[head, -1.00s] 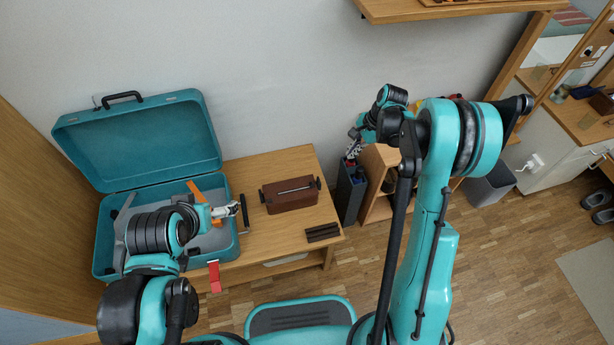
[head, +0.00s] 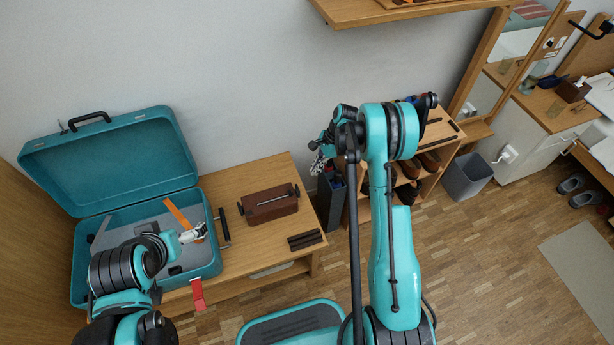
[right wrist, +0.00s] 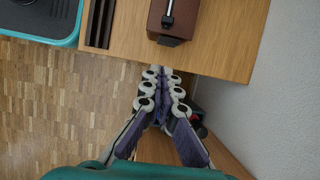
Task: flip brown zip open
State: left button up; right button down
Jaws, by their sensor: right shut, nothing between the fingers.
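A brown box-shaped case (head: 270,204) lies on the wooden table, with a pale metal strip along its top and small dark ends. In the right wrist view the brown case (right wrist: 176,14) is at the top, beyond my fingertips and apart from them. My right gripper (right wrist: 160,75) is shut and empty, by the table's edge in that view. In the head view my right gripper (head: 318,164) is small, right of the case. My left gripper (head: 194,233) is over the open teal suitcase; its jaw state is unclear.
The teal suitcase (head: 208,263) stands open left of the case, with a red tag (head: 197,294) hanging in front. Dark bars (head: 305,240) lie near the table's front edge. A dark narrow bin (head: 330,198) and a shoe shelf (head: 440,130) stand right of the table.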

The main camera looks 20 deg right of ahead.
aim_at(298, 191)
jog(key=b+x, duration=0.1)
jog(key=x, duration=0.2)
jog(key=a+b+x, duration=0.1)
jog(key=b+x, duration=0.1)
jog(key=x, duration=0.1)
jog(key=a+b+x, duration=0.1)
jog(key=x, duration=0.3)
jog(key=shift+r, duration=0.4)
jog(key=shift+a+r+b, duration=0.15)
jog(key=shift+a+b, duration=0.2)
jog(key=shift+a, duration=0.4)
jog(key=shift+a, duration=0.1)
jog(key=a, duration=1.2)
jog(key=shift+s+a, duration=0.2)
jog(key=shift+a, duration=0.05)
